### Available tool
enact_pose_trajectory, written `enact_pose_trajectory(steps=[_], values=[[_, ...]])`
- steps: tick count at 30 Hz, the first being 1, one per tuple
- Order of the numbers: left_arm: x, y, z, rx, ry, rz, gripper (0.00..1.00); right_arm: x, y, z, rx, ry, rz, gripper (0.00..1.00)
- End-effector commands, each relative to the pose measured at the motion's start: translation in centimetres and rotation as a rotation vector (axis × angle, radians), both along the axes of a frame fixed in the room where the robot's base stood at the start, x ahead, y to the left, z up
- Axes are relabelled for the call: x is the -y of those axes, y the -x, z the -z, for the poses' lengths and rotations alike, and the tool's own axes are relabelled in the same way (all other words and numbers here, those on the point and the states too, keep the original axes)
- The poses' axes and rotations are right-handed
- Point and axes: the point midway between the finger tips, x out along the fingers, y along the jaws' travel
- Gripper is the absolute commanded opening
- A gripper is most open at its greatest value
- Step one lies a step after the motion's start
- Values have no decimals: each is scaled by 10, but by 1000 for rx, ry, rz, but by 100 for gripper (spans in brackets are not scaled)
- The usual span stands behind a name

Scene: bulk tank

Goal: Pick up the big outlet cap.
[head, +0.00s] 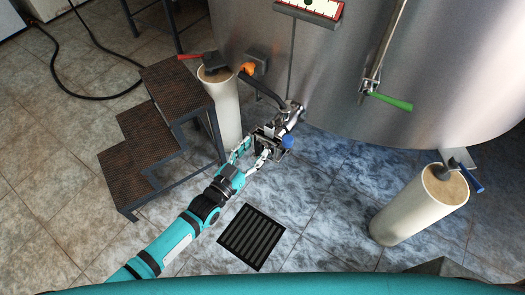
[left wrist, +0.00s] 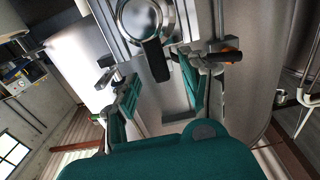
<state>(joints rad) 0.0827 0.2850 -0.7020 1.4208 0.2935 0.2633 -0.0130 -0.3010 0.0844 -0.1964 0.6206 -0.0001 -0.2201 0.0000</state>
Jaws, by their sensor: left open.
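The tank's metal outlet fitting (head: 293,113) sticks out low on the tank, with a blue part (head: 287,141) close to its front end. In the left wrist view a round shiny metal piece (left wrist: 142,18), likely the big outlet cap, is at the top, with a black bar below it. I cannot tell the cap apart clearly in the head view. My left gripper (head: 256,150) is open just in front of the outlet; its teal fingers (left wrist: 152,78) are spread below the round piece in the wrist view. I cannot tell whether they touch anything. My right gripper is not in view.
Dark metal steps (head: 150,128) stand left of my left arm. A floor drain grate (head: 250,238) lies below. A green-handled valve (head: 388,101) is on the tank.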

Motion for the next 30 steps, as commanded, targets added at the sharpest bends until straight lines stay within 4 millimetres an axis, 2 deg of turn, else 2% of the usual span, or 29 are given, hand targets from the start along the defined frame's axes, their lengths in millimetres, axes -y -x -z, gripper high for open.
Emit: enact_pose_trajectory(steps=[1,4,12,23,30], values=[[5,-7,4,0,1,0,46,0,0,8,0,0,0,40],[10,-14,2,0,1,0,46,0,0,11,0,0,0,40],[12,-17,1,-1,-1,0,46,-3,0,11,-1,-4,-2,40],[12,-17,1,-1,-1,-1,0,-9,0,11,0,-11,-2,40],[11,-17,1,-1,-1,-1,0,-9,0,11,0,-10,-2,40]])
